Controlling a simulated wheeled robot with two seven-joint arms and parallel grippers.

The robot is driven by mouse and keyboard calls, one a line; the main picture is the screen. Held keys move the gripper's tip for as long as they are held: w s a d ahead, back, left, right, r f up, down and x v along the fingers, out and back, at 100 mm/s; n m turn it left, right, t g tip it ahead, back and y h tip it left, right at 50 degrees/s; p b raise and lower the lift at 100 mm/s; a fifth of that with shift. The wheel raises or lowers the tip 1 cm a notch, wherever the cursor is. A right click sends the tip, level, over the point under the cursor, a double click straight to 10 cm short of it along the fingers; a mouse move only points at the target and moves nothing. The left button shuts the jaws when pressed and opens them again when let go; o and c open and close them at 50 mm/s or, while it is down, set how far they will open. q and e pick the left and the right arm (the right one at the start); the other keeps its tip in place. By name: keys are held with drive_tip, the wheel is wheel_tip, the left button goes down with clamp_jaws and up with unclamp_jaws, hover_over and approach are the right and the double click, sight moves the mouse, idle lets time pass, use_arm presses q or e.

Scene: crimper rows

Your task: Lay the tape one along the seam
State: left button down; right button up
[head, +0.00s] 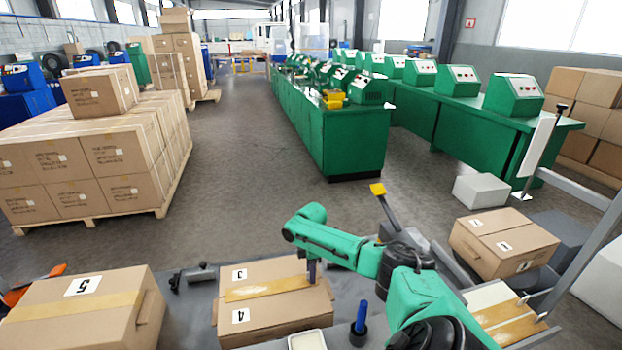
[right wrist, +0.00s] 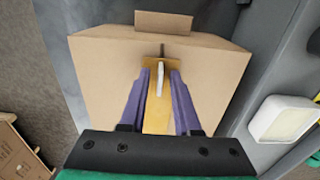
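The cardboard box labelled 3 and 4 (head: 285,325) stands on the grey table in the head view. A yellow-brown strip of tape (head: 262,289) lies across its top. My right gripper (head: 311,270) is over the right end of the tape, fingers pointing down. In the right wrist view the purple fingers (right wrist: 160,82) stand apart above the box (right wrist: 105,75), with the tape (right wrist: 157,120) beneath and between them. A small whitish piece shows between the fingers; I cannot tell whether they touch it. A short dark seam slot shows beyond the tape's end. My left gripper is not in view.
A taped box labelled 5 (head: 72,325) is at left, with an orange-handled thing (head: 35,284) behind it. A labelled box (head: 505,240) is at right.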

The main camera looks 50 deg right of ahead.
drive_tip(key=shift+r, duration=0.1)
wheel_tip(320, 180, up, 14)
drive_tip(key=shift+r+b, duration=0.2)
drive_tip(key=shift+b, duration=0.1)
idle(0.6)
